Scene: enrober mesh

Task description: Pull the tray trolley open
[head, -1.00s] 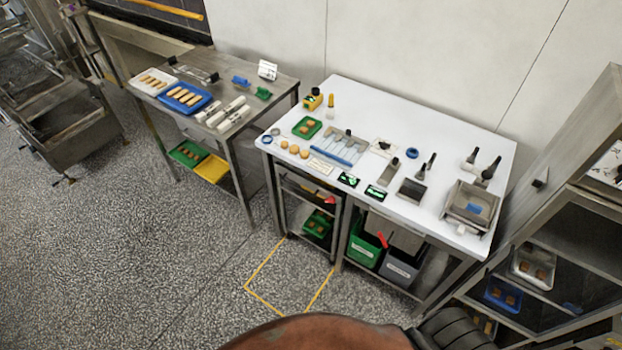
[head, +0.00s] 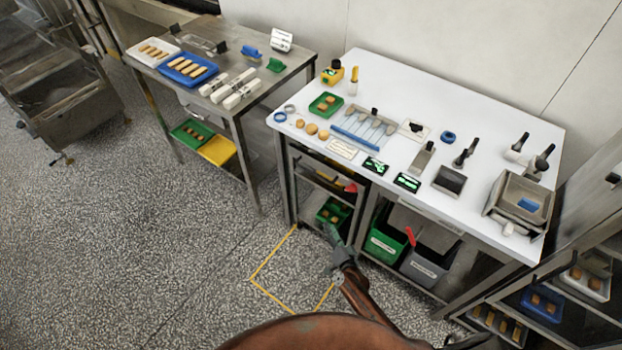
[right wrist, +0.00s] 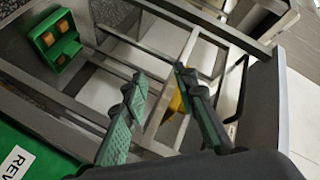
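The tray trolley (head: 326,181) is a steel rack under the left end of the white-topped table. A green tray (head: 333,213) with brown pieces is low in it, and a red part (head: 351,188) shows near its upper right. My right gripper (head: 334,240) is in front of the trolley's lower part. In the right wrist view, my right gripper (right wrist: 160,75) has its two fingers apart with nothing clearly between them. Steel bars (right wrist: 120,65) lie beyond the fingers, and the green tray (right wrist: 58,40) is at upper left. Contact cannot be told. My left gripper is not in view.
A yellow outline (head: 262,286) marks the floor before the trolley. Green and grey bins (head: 424,266) stand under the table to its right. A steel table (head: 250,110) stands to the left, with open floor in front. A tall rack (head: 590,245) is at right.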

